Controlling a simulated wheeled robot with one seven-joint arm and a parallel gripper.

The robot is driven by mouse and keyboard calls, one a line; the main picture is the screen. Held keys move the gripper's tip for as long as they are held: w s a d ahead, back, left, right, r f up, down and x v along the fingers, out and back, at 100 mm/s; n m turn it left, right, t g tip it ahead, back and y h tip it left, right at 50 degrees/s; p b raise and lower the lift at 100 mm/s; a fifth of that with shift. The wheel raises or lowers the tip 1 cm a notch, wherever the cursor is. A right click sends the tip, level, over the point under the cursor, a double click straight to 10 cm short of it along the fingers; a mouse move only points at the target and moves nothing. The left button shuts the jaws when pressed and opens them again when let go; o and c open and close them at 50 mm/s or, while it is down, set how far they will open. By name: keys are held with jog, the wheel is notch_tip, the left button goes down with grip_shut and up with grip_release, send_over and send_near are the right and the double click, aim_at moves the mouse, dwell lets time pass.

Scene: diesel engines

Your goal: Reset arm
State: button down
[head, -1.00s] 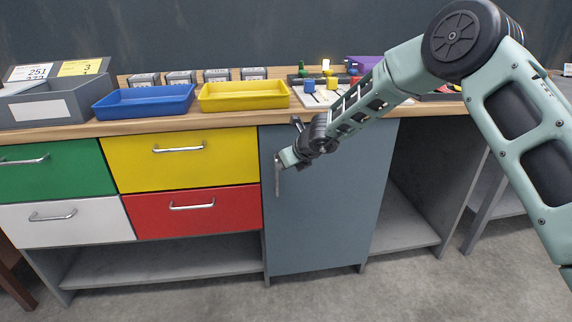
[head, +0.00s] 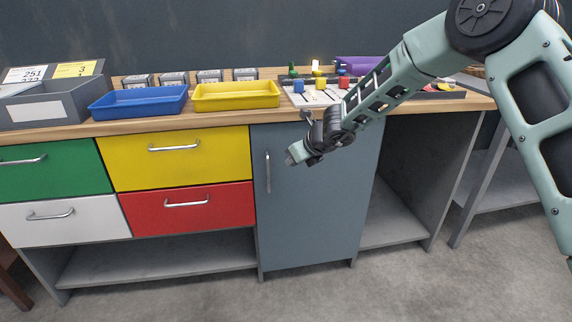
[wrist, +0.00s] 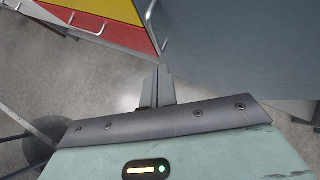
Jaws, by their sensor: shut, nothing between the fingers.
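My gripper (head: 292,158) is in front of the grey cabinet door (head: 310,215), to the right of its vertical handle (head: 268,172) in the head view. It is shut and empty. In the wrist view the closed fingers (wrist: 158,72) point toward the lower edge of the grey door (wrist: 245,45). My arm reaches in from the upper right, bent at the elbow. The door appears closed, and the gripper is apart from its handle.
Left of the door are green, yellow (head: 180,160), white and red (head: 188,207) drawers with bar handles. The worktop holds a blue tray (head: 140,101), a yellow tray (head: 237,95), a grey bin (head: 45,108) and small coloured parts. An open bay (head: 405,180) lies right of the door.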

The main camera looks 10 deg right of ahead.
jog(key=s+a+r+n+g+y, duration=0.1)
jog(key=s+a+r+n, duration=0.25)
jog(key=s+n, duration=0.35)
jog(key=s+a+r+n+g, duration=0.25)
jog(key=s+a+n, duration=0.2)
jog(key=s, duration=0.45)
jog(key=s+a+r+n+g+y, duration=0.1)
jog(key=s+a+r+n, duration=0.2)
jog(key=s+n, duration=0.45)
jog(key=s+d+f+n+g+h, duration=0.1)
jog(key=s+d+n+h, duration=0.3)
jog(key=s+n, duration=0.65)
jog(key=s+d+n+g+h, duration=0.2)
jog(key=s+d+n, duration=0.4)
jog(key=s, duration=0.7)
notch_tip(320, 180, up, 19)
jog(key=n+p, duration=0.1)
jog(key=p, duration=1.9)
jog(key=shift+s+d+f+n, duration=0.15)
jog(key=shift+s+f+n, duration=0.1)
jog(key=shift+n, duration=0.1)
